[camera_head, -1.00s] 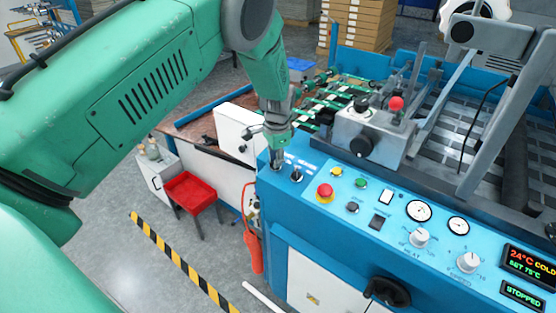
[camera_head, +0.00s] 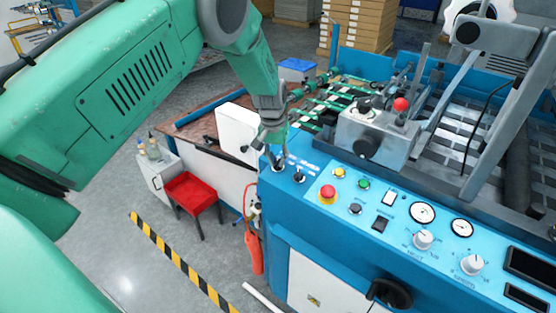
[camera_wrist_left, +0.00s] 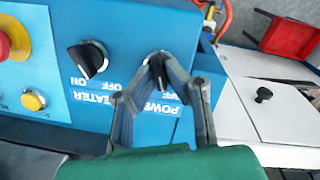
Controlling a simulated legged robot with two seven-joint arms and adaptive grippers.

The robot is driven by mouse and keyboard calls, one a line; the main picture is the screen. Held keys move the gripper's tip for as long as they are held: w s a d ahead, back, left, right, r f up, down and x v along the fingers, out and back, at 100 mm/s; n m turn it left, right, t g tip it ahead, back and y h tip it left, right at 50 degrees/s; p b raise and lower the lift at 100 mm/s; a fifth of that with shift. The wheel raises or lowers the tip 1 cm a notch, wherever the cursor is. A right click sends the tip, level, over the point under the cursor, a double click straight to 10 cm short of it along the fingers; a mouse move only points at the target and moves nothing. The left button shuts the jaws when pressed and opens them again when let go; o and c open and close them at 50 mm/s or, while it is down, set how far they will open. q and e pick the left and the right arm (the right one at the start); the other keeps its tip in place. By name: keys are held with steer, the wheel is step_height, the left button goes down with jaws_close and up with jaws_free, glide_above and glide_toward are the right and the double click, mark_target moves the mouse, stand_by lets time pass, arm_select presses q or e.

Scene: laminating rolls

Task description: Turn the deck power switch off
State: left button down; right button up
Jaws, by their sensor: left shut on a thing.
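The deck power switch (camera_wrist_left: 155,56) is a small round rotary knob on the blue panel, beside an upside-down POWER label with OFF and ON marks. In the left wrist view my left gripper (camera_wrist_left: 158,68) has its grey fingertips closed together on this knob and covers most of it, so its exact pointing is hard to read. In the head view my left gripper (camera_head: 277,157) reaches down to the panel's left corner. The black heater switch (camera_wrist_left: 88,60) sits beside it, untouched. My right gripper is not in view.
The blue panel also carries a red emergency button (camera_head: 327,193), a yellow button (camera_head: 338,172), dials and a dark display (camera_head: 531,265). A metal block with a red knob (camera_head: 400,104) stands behind. A red stool (camera_head: 190,190) is on the floor at left.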

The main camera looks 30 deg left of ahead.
arm_select(q)
steer(key=shift+s+f+n, duration=0.35)
steer(key=shift+s+n, duration=0.05)
steer(key=shift+n, duration=0.4)
steer(key=c, duration=1.6)
jaws_free()
steer(key=shift+d, duration=0.1)
steer(key=shift+c, duration=0.2)
steer(key=shift+w, duration=0.15)
steer(key=shift+r, duration=0.1)
steer(key=shift+w, duration=0.1)
steer(key=shift+r, duration=0.25)
step_height(320, 180, up, 11)
steer(key=a, duration=0.1)
steer(key=shift+s+a, duration=0.2)
steer(key=shift+a, duration=0.05)
